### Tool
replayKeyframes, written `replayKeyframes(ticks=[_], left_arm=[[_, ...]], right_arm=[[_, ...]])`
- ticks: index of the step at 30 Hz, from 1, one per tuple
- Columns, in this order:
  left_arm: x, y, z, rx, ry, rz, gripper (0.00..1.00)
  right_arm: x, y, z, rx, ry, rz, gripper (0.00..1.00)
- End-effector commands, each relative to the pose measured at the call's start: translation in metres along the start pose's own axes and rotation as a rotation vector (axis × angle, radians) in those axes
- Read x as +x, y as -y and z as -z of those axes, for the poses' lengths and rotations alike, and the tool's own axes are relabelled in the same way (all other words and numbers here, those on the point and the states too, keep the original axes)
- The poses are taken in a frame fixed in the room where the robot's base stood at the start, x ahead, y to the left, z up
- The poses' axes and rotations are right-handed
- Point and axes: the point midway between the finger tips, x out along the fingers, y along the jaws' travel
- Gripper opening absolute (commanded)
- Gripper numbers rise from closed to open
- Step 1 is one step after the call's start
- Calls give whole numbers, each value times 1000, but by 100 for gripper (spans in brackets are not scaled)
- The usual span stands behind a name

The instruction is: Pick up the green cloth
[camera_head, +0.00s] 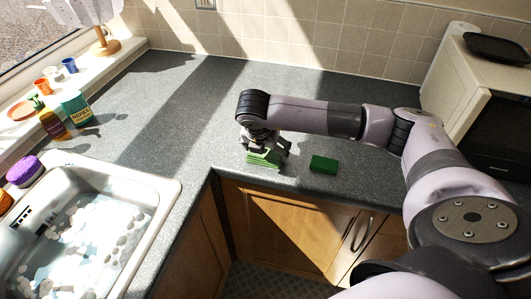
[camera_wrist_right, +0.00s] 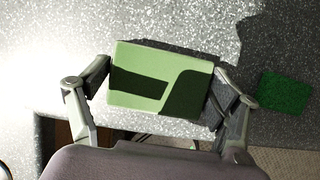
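The green cloth (camera_head: 262,160) is a folded, light green pad on the grey counter near its front edge. It also shows in the right wrist view (camera_wrist_right: 136,58), with dark shadows across it. My right gripper (camera_head: 266,147) points down over the cloth and hides part of it in the head view. In the right wrist view the fingers (camera_wrist_right: 162,78) are spread wide, one on each side of the cloth. The fingertips are close to its edges; I cannot tell if they touch. My left gripper is not in view.
A dark green block (camera_head: 323,164) lies on the counter right of the cloth. A sink (camera_head: 157,186) is at the left, with bottles (camera_head: 52,124) and a purple sponge (camera_head: 24,171) near it. A microwave (camera_head: 476,95) stands at the right. The counter behind the gripper is clear.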

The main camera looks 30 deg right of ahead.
Motion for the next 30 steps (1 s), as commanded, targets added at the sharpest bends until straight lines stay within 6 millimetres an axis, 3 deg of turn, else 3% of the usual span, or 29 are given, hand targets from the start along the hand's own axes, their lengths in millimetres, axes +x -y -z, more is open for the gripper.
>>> replayKeyframes(ticks=[10,20,26,30], left_arm=[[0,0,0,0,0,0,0],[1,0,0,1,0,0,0],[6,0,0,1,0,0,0],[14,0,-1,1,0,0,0]], right_arm=[[0,0,0,0,0,0,55],[-3,0,-2,1,1,-1,55],[-21,-1,-9,2,3,-3,55],[-49,-2,-21,2,4,-7,55]])
